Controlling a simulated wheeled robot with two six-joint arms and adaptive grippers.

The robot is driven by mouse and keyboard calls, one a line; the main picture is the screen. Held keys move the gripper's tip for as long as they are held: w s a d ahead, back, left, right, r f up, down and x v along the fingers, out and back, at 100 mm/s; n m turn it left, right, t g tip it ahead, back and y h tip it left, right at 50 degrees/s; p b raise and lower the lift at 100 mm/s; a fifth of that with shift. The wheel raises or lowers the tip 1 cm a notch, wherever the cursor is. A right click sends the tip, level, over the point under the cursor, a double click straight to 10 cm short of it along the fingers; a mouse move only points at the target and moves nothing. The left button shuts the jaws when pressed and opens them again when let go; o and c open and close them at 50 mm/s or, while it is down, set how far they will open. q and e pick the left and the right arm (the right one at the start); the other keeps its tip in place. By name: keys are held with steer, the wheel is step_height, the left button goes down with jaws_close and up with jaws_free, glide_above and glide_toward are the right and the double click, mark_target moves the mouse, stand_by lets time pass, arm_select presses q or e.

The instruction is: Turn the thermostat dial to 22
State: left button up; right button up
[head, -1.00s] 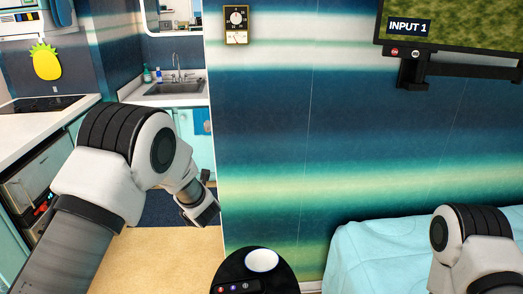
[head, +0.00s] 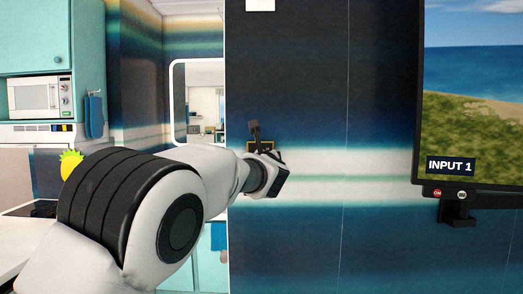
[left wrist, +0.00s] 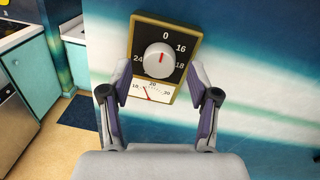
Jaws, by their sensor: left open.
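The thermostat (left wrist: 190,65) is a black plate in a gold frame on the wall, seen close in the left wrist view. Its white round dial (left wrist: 157,62) has a red mark pointing up, about at the 0. The numbers 16, 18 and 24 show around it; the lower part of the scale is hard to read. My left gripper (left wrist: 160,78) is open, its fingers either side of the thermostat's lower half, apart from the dial. In the head view the left gripper (head: 257,140) hides most of the thermostat (head: 279,155). My right gripper is out of view.
Below the dial is a small white gauge (left wrist: 158,94) with a red needle. A wall-mounted TV (head: 470,100) hangs to the right. A white panel (head: 260,4) is higher on the wall. The kitchen counter and cabinets (head: 38,40) stand at the left.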

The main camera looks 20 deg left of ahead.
arm_select(q)
steer(key=shift+w+a+r, duration=0.2)
steer(key=shift+w+r, duration=0.05)
steer(key=shift+r, duration=0.15)
steer(key=shift+w+f, duration=0.15)
steer(key=shift+w, duration=0.1)
steer(key=c, duration=1.2)
steer(key=shift+o, duration=0.2)
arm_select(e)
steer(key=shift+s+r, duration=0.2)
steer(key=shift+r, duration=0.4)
